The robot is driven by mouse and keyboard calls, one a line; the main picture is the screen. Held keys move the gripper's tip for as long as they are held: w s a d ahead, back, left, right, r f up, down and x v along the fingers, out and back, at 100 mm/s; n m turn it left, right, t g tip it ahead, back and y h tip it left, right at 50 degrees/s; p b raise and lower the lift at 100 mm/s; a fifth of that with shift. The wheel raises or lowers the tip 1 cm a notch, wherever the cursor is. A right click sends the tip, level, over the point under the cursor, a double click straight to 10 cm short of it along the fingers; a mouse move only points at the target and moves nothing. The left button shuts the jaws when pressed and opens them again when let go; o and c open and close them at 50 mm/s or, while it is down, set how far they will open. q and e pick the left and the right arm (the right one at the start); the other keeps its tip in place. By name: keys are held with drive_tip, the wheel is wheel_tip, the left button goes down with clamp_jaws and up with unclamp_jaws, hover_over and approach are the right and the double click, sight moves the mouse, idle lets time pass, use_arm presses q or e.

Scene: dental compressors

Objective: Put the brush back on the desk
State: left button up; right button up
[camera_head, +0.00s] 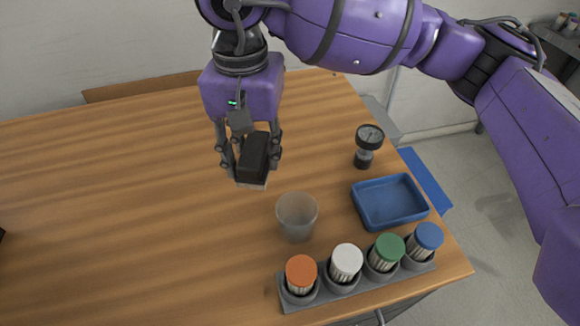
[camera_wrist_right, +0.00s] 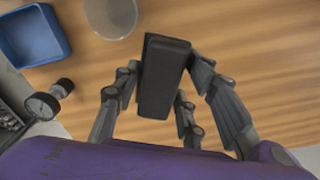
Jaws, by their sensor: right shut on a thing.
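The brush (camera_head: 254,159) is a dark block with a pale underside. My right gripper (camera_head: 250,150) is shut on it and holds it over the wooden desk (camera_head: 120,190). The brush appears to be a little above the desk top, but the exact gap is hard to tell. In the right wrist view the brush (camera_wrist_right: 163,77) shows as a black block between the fingers, with the desk (camera_wrist_right: 240,45) behind it. My left gripper is not in view.
A clear cup (camera_head: 297,217) stands nearest the brush. A blue tray (camera_head: 422,211), a dark gauge-topped object (camera_head: 368,146) and a grey rack (camera_head: 325,291) with several coloured-lid containers occupy the right side.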

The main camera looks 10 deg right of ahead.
drive_tip(key=w+d+f, duration=0.1)
drive_tip(key=d+f, duration=0.1)
drive_tip(key=w+d+f, duration=0.1)
drive_tip(key=d+f, duration=0.3)
drive_tip(key=shift+w+d+f, duration=0.2)
drive_tip(key=shift+w+f, duration=0.15)
drive_tip(key=shift+w, duration=0.05)
drive_tip(key=shift+w+d+f, duration=0.1)
drive_tip(key=shift+d+f, duration=0.05)
drive_tip(key=shift+f, duration=1.55)
drive_tip(key=shift+f, duration=0.15)
drive_tip(key=o, duration=1.2)
wheel_tip(320, 180, up, 12)
drive_tip(key=shift+r, duration=0.2)
